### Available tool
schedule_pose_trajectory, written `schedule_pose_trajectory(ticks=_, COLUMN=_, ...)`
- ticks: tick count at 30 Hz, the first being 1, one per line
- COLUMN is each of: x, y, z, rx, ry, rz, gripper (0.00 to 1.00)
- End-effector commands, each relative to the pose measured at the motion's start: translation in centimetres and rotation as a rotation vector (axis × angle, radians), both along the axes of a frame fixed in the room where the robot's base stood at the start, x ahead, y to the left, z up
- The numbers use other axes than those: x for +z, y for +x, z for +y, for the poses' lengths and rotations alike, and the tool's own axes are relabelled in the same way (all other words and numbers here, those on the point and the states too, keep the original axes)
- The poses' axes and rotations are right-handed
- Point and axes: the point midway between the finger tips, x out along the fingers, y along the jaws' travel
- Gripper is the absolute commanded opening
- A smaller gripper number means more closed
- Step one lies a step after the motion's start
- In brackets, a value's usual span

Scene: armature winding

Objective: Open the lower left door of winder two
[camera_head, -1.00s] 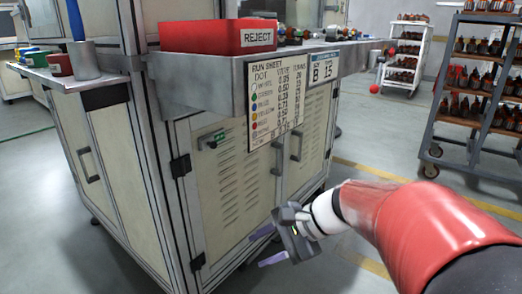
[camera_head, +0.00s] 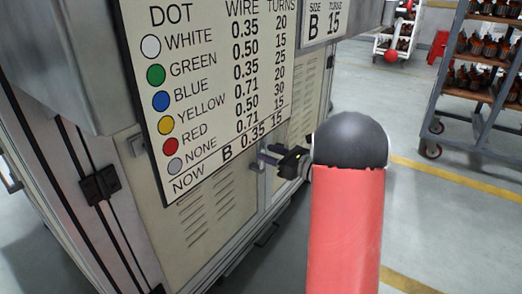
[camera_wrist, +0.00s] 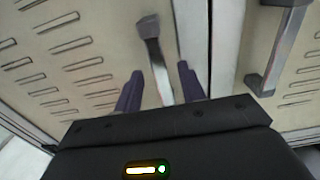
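The cream lower left door (camera_head: 215,212) of the cabinet has louvred slots and stands shut. It also shows in the wrist view (camera_wrist: 95,25). Its grey bar handle (camera_wrist: 153,52) stands upright between my gripper's two purple fingers in the wrist view. My gripper (camera_head: 263,157) is open at the door's right edge, with its fingers (camera_wrist: 159,78) on either side of the handle; contact cannot be told. In the head view the handle is mostly hidden by the fingers and run sheet. No winder number is visible.
The right door's handle (camera_wrist: 276,50) is close on the right, past the door seam. The run sheet board (camera_head: 215,70) overhangs the left door's top. Hinges (camera_head: 100,185) are on the door's left side. A wheeled rack (camera_head: 480,90) stands right; the floor between is clear.

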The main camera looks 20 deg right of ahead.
Motion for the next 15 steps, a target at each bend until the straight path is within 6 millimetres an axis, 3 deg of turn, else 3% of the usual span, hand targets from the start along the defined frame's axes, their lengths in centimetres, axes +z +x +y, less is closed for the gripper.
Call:
schedule_pose_trajectory(ticks=6, x=0.0, y=2.3, z=1.6, rx=0.001, ry=0.000, rz=0.000, gripper=0.40)
schedule_pose_trajectory(ticks=15, x=0.0, y=2.8, z=1.9, rx=0.001, ry=0.001, rz=0.001, gripper=0.40)
